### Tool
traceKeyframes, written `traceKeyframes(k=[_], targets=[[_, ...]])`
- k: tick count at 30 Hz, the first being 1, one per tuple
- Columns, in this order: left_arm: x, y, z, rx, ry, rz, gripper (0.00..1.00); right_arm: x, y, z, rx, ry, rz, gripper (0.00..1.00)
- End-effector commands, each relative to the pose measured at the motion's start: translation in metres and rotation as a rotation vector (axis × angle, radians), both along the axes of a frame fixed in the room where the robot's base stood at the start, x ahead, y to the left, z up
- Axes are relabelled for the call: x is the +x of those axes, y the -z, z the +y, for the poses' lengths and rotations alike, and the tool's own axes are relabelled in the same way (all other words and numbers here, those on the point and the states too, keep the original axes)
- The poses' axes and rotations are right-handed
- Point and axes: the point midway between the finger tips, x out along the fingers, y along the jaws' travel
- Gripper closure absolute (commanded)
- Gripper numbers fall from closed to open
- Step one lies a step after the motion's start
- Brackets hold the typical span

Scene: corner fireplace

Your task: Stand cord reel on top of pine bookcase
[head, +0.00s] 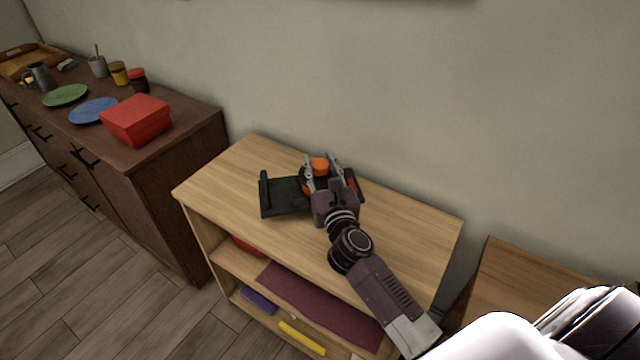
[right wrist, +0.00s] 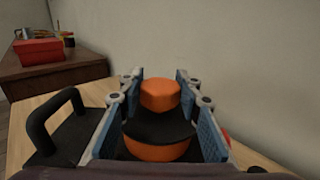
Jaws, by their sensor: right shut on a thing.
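The cord reel, an orange and black round thing (head: 319,164), is between the fingers of my right gripper (head: 323,166). In the right wrist view the reel (right wrist: 160,148) shows orange parts above and below a black disc, with a blue-padded finger on each side. My right gripper is shut on it, over the top of the pine bookcase (head: 410,225). Whether the reel's underside touches anything is hidden. My left gripper is not in view.
A flat black tray-like thing with an upright handle (head: 283,196) lies on the bookcase top, beside and partly under my gripper. Bare wood is left and right of it. A dark sideboard (head: 190,130) with a red box (head: 136,120) stands left. The wall is close behind.

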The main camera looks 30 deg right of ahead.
Motion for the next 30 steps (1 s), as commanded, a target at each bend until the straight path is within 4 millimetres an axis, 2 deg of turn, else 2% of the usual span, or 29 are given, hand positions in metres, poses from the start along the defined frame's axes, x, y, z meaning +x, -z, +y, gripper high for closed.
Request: traceKeyframes(k=[4,9,11,23,24,28,30], targets=[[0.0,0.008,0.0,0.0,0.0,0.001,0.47,0.0,0.011,0.0,0.0,0.001,-0.003,1.0],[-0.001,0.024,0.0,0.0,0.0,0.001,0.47,0.0,0.039,0.0,0.001,0.0,-0.002,1.0],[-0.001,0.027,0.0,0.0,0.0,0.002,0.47,0.0,0.044,0.0,-0.001,0.001,-0.003,1.0],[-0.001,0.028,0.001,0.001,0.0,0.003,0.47,0.0,0.048,0.0,-0.001,0.0,-0.004,1.0],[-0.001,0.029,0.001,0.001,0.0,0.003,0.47,0.0,0.051,0.0,-0.001,0.0,0.0,0.67],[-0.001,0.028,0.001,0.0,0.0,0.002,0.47,0.0,0.05,0.0,-0.001,0.0,0.0,0.53],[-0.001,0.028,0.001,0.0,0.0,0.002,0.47,0.0,0.05,0.0,-0.001,0.0,0.0,0.51]])
